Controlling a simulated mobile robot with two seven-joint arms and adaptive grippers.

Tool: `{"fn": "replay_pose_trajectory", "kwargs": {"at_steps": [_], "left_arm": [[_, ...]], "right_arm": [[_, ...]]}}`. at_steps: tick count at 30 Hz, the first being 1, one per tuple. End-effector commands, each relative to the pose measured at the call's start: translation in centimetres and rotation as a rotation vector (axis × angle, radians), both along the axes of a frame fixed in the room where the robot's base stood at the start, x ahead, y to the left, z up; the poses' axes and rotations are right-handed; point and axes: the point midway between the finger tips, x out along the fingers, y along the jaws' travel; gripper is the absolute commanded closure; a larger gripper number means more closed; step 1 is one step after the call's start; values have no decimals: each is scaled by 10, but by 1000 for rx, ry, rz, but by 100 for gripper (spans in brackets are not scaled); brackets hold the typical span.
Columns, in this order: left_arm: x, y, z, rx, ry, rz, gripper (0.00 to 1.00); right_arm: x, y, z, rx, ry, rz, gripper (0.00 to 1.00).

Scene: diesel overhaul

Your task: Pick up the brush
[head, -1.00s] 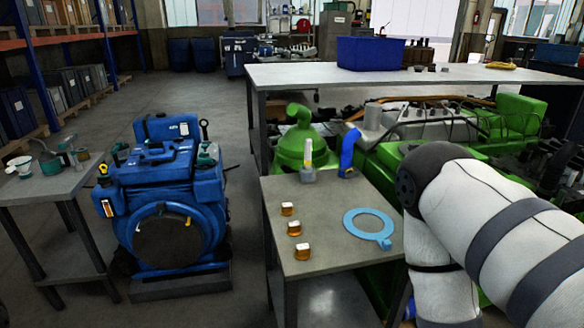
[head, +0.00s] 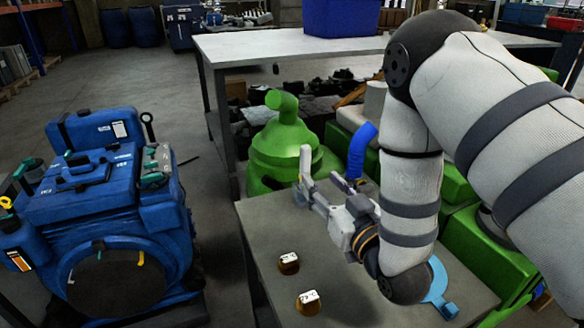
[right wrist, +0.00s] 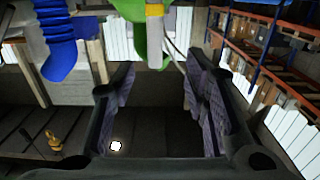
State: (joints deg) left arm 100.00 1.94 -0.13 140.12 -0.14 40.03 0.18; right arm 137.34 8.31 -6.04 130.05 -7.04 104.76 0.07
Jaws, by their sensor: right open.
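The brush (head: 306,162) stands upright at the far edge of the small grey table, its pale handle up. Its lower part is hidden by my right gripper (head: 322,190), which reaches in from the right close to it. In the right wrist view the brush (right wrist: 155,35), pale with a yellow band, shows at the top, between the lines of the spread fingers and beyond their tips. My right gripper (right wrist: 158,78) is open and empty there. I cannot tell the exact gap to the brush. My left gripper is not in view.
The small table (head: 262,232) carries amber pieces (head: 309,301) and a light blue ring (head: 437,290), partly behind my arm. A blue hose (head: 360,150) and a green rounded vessel (head: 285,150) stand behind the brush. A blue engine (head: 110,200) is at left.

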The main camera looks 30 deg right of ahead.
Motion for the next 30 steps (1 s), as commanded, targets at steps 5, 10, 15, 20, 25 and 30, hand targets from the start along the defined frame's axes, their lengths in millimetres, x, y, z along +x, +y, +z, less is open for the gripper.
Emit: {"fn": "replay_pose_trajectory", "kwargs": {"at_steps": [5,10,15,20,25,30], "left_arm": [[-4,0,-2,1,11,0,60],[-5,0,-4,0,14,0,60],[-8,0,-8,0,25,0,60],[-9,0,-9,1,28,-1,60],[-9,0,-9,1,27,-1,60],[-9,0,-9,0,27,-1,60]], "right_arm": [[41,-3,0,-1,-4,0,58],[63,-5,-2,-1,-1,0,58],[94,-13,-10,0,0,0,58],[112,-14,-8,0,0,0,58],[112,-14,-7,0,0,0,58],[112,-14,-7,0,0,0,92]]}}
